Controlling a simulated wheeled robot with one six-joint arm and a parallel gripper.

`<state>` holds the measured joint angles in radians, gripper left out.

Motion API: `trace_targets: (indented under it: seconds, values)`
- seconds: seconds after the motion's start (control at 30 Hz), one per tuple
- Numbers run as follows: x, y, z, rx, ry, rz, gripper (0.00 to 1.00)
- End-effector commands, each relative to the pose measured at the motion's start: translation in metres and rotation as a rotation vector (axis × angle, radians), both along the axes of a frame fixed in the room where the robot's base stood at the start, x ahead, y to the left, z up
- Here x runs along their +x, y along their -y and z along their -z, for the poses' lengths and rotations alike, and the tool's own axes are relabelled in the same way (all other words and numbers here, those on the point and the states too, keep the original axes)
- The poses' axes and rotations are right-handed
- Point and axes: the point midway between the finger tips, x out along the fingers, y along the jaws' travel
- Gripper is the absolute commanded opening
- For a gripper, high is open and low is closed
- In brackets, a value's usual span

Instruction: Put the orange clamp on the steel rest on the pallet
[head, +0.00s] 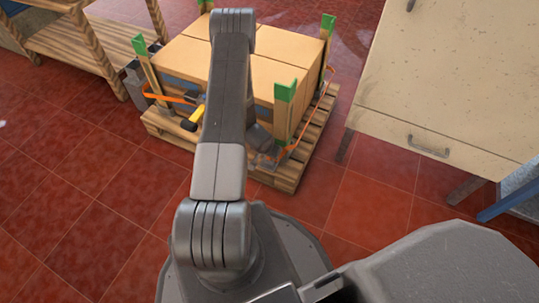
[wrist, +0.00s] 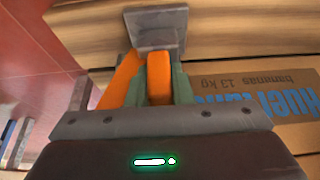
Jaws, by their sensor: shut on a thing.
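In the wrist view my gripper (wrist: 160,98) is shut on the orange clamp (wrist: 158,72), which stands up between the two grey-green fingers. A grey steel plate, which looks like the steel rest (wrist: 157,27), lies just beyond the clamp's tip. I cannot tell whether they touch. Another orange strip (wrist: 120,78) runs close by on the left, probably a strap. In the head view the pallet (head: 285,173) carries strapped cartons (head: 265,52). My arm hides much of its front, and the clamp cannot be made out there.
Green-topped corner posts (head: 285,105) and orange straps (head: 325,75) surround the load. A yellow and black object (head: 194,118) hangs at the load's left side. A wooden bench (head: 100,38) stands left, a cream cabinet (head: 455,80) right. Red tiled floor (head: 75,215) is clear at left.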

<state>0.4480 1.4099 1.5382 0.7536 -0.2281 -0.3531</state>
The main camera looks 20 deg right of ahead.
Motion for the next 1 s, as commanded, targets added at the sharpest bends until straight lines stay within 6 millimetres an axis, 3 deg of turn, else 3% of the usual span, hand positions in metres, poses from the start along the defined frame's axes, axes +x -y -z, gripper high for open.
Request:
trace_targets:
  seconds: [0.27, 0.3, 0.4, 0.77, 1.0]
  values:
    - [0.0, 0.0, 0.002, -0.001, 0.001, 0.0, 0.0]
    - [0.0, 0.0, 0.002, 0.0, 0.0, 0.001, 0.22]
    - [0.0, 0.0, 0.001, -0.001, 0.001, 0.001, 0.42]
    - [0.0, 0.0, -0.003, -0.001, 0.001, 0.001, 0.42]
    - [-0.009, -0.012, -0.043, 0.0, 0.002, -0.002, 0.42]
